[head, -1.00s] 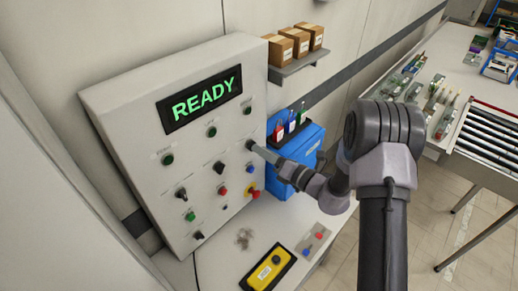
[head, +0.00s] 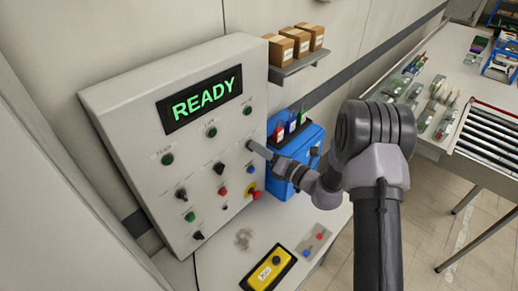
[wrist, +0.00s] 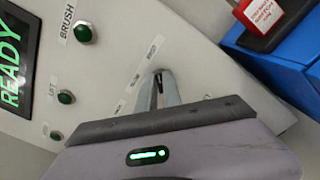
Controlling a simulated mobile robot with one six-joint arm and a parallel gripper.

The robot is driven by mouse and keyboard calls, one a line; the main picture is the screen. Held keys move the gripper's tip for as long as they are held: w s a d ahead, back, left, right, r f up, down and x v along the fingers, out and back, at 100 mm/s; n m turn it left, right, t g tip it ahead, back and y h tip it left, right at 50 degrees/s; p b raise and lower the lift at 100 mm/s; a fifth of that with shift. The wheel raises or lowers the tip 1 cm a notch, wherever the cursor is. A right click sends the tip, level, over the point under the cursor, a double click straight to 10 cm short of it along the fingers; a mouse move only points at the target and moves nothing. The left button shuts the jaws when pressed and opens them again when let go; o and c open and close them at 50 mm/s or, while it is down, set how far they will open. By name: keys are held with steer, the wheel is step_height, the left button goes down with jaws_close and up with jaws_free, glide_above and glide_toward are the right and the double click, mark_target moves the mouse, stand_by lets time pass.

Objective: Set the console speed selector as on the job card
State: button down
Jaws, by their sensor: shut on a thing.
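The grey console (head: 180,150) stands at left against the wall, its display (head: 200,98) reading READY in green. My gripper (head: 254,148) reaches in from the right to the panel's upper right. Its two fingers are shut on a small dark selector knob (head: 250,144). In the wrist view, the fingers (wrist: 158,85) close around the knob, which they mostly hide. Small position labels (wrist: 135,80) fan out beside it, too blurred to read surely. I cannot make out a job card, nor the knob's exact pointing.
The panel also carries green lamps (head: 167,159), other black selectors (head: 181,195) and a red mushroom button (head: 256,195). A yellow button box (head: 268,268) lies on the bench below. Cartons (head: 302,41) sit on a shelf above.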

steer(key=shift+f, duration=0.1)
steer(key=n+b, duration=1.1)
steer(key=b, duration=0.1)
steer(key=n+b, duration=0.6)
steer(key=shift+s+a+n, duration=0.25)
steer(key=shift+s+n, duration=0.05)
stand_by(0.4)
steer(key=c, duration=1.5)
jaws_free()
